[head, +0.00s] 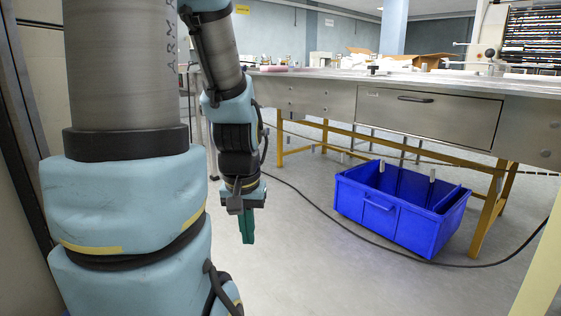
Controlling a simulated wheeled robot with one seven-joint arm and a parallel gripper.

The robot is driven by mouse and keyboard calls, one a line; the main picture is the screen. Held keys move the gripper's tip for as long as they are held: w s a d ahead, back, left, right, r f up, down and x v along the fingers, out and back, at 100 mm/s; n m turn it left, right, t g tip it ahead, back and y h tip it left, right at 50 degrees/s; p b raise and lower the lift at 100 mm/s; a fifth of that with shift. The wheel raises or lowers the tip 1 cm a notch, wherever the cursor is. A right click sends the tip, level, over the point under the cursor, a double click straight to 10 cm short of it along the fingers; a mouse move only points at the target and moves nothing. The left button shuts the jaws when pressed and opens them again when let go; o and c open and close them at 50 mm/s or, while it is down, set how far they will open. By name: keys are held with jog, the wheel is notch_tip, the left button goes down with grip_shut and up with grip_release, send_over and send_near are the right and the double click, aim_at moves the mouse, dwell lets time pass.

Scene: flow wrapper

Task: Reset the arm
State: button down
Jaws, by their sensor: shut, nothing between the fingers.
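My arm is bent, with its large light-blue and grey links filling the left of the head view. The forearm hangs down behind them. My gripper (248,236) points at the floor, with its green fingers together and nothing between them. It hangs in free air to the left of the blue crate and touches nothing that I can see.
A steel machine table (335,97) with a drawer (428,117) and yellow legs (487,215) spans the right. A blue crate (375,212) stands on the floor (310,270) beneath it. A black cable (340,228) runs across the floor. A dark-edged wall is close on the left.

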notch_tip(320, 180, up, 37)
jog(key=p, duration=3.6)
jog(key=shift+w+r, duration=0.15)
jog(key=shift+r, duration=0.05)
